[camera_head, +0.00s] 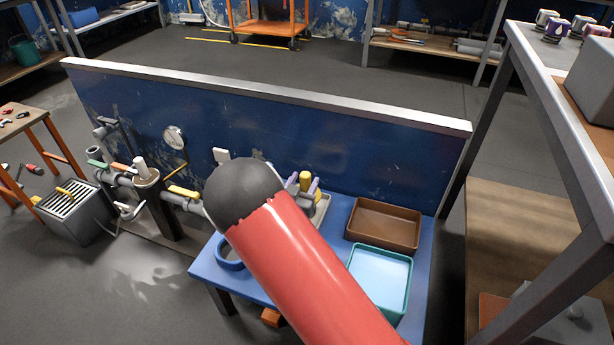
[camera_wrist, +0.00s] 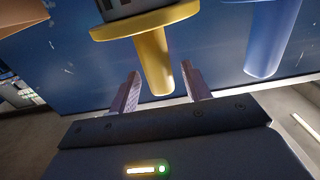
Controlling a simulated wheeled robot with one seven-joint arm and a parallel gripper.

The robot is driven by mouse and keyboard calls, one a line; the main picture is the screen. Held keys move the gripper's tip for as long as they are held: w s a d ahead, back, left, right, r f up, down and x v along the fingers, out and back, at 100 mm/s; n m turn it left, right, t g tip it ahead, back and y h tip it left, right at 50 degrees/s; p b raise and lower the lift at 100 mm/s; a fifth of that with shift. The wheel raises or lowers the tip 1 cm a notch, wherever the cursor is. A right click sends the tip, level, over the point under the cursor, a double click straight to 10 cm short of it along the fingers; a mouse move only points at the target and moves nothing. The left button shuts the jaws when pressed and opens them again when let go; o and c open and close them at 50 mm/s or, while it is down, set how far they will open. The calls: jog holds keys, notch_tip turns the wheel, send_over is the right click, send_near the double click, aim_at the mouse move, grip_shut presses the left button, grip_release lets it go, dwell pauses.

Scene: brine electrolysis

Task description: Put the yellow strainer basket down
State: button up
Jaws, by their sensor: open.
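The yellow strainer basket (camera_wrist: 154,60) has a yellow handle and flange with a grey slotted body beyond, cut off by the frame edge in the wrist view. Its handle lies between the two fingers of my gripper (camera_wrist: 161,82), with a gap visible on both sides. My gripper is open. In the head view the yellow handle (camera_head: 305,180) shows between the pale purple fingers, above the blue bench (camera_head: 338,212). My dark and red arm hides much of the area around it. What the basket's body rests on is hidden.
A brown tray (camera_head: 384,224) and a turquoise tray (camera_head: 381,278) occupy the bench's right side. A blue ring-shaped thing (camera_head: 230,256) is at its left. A tall blue panel (camera_head: 290,130) stands behind. A blue handled piece (camera_wrist: 270,40) is near the basket. Pipes with valves (camera_head: 125,177) are left.

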jog(key=v, duration=0.8)
jog(key=shift+s, duration=0.35)
notch_tip(320, 180, up, 8)
jog(key=w+d+g+y, duration=0.2)
jog(key=g+y, duration=0.2)
jog(key=y, duration=0.2)
jog(key=s+d+r+n+g+y, duration=0.2)
jog(key=s+d+r+y, duration=0.1)
jog(key=s+r, duration=0.45)
jog(key=s+d+r+g, duration=0.1)
jog(key=s+d, duration=0.3)
jog(key=s, duration=0.3)
jog(key=s+d+r+n+g+h, duration=0.1)
jog(key=s+d+g, duration=0.1)
jog(key=s+d, duration=0.2)
jog(key=s+d+r+n+g+h, duration=0.1)
jog(key=s+d, duration=0.3)
jog(key=s, duration=0.7)
jog(key=shift+r+g, duration=0.5)
jog(key=shift+r, duration=0.1)
notch_tip(320, 180, up, 4)
jog(key=p, duration=0.3)
jog(key=shift+p, duration=0.4)
